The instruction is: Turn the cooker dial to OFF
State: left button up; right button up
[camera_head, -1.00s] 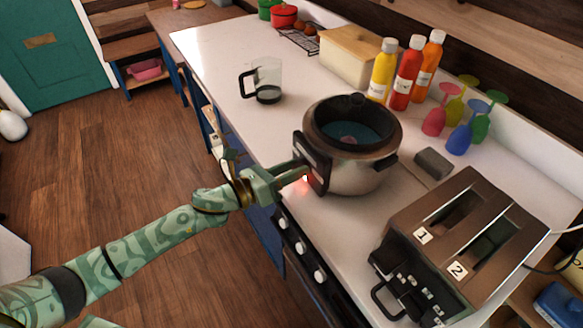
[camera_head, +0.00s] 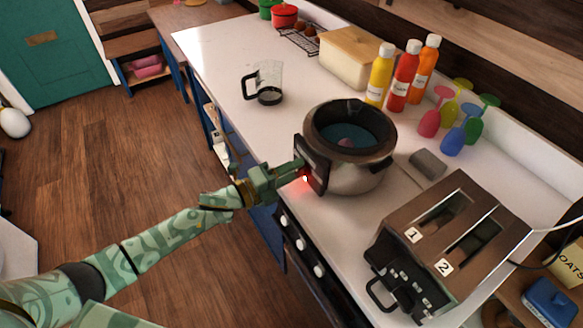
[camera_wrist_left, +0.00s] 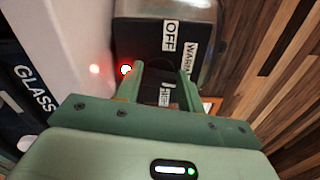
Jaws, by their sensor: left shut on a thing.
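The cooker (camera_head: 352,172) is a round steel pot with a black rim, standing on the white counter near its front edge. Its black control panel (camera_head: 311,163) faces my left gripper (camera_head: 300,166). In the wrist view, the panel (camera_wrist_left: 160,28) carries labels OFF (camera_wrist_left: 169,37), WARM (camera_wrist_left: 187,56) and HIGH (camera_wrist_left: 165,96), the last partly covered. My left gripper (camera_wrist_left: 161,72) is shut on the dark dial (camera_wrist_left: 153,93), which is mostly hidden between the fingers, so its pointer cannot be read. A red lamp (camera_wrist_left: 126,69) glows beside the fingers. My right gripper is not in view.
A toaster (camera_head: 455,240) stands right of the cooker, a grey block (camera_head: 428,163) behind it. A glass jug (camera_head: 268,80) stands to the left. Bottles (camera_head: 404,75) and coloured goblets (camera_head: 458,115) line the back. Oven knobs (camera_head: 302,244) sit below the counter edge.

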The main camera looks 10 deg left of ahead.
pick_arm(q)
jog(key=n+p, duration=0.1)
jog(key=n, duration=0.3)
jog(key=shift+n+p, duration=0.3)
jog(key=shift+p, duration=0.05)
jog(key=n+p, duration=0.1)
jog(key=n, duration=0.3)
jog(key=shift+f+n, duration=0.15)
jog(key=shift+n, duration=0.15)
jog(key=n+p, duration=0.1)
jog(key=n, duration=0.3)
jog(key=shift+f+p, duration=0.1)
jog(key=shift+p, duration=0.3)
jog(key=shift+s+d+f+n+p, duration=0.1)
jog(key=shift+n+p, duration=0.1)
jog(key=shift+n, duration=0.7)
jog(key=shift+s+f+n+p, duration=0.1)
jog(key=shift+n+p, duration=0.1)
jog(key=shift+n, duration=0.7)
jog(key=o, duration=1)
jog(key=v, duration=1.6)
